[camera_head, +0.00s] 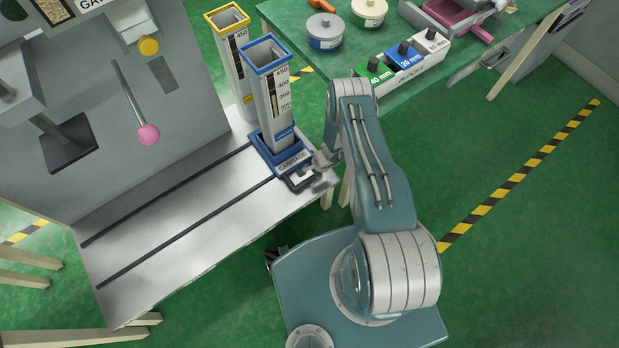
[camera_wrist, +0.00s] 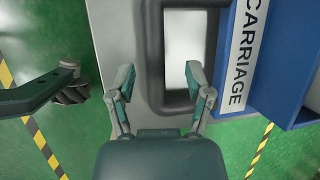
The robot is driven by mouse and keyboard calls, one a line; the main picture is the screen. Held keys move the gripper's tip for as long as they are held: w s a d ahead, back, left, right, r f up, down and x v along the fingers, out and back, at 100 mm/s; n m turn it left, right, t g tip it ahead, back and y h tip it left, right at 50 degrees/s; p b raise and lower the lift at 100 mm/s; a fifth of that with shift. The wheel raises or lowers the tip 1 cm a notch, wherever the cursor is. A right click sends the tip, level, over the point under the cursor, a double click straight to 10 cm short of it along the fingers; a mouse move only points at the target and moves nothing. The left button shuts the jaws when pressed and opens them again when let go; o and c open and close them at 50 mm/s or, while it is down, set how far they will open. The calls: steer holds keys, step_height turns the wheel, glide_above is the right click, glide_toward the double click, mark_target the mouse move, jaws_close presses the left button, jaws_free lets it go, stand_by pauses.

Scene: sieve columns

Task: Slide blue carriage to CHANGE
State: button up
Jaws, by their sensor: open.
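The blue carriage (camera_head: 272,160) sits at the right end of the metal bench and holds a tall grey column with a blue rim (camera_head: 268,85). Its white CARRIAGE label shows in the wrist view (camera_wrist: 247,50). A dark loop handle (camera_wrist: 153,50) sticks out from its front. My gripper (camera_wrist: 160,80) is open, one finger on each side of the handle's outer bar in the picture, with no clear grip on it. In the head view my gripper (camera_head: 318,172) is beside the handle. I cannot read a CHANGE mark.
Two dark rails (camera_head: 200,205) run along the bench (camera_head: 170,240), clear to the left. A yellow-rimmed column (camera_head: 230,50) stands behind the carriage. A pink-knobbed lever (camera_head: 148,134) hangs over the bench. A green table (camera_head: 340,75) with pots and labelled blocks is at the back right.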

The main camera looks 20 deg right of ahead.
step_height(320, 180, up, 8)
steer(key=shift+f, duration=0.2)
steer(key=shift+d, duration=0.1)
stand_by(0.5)
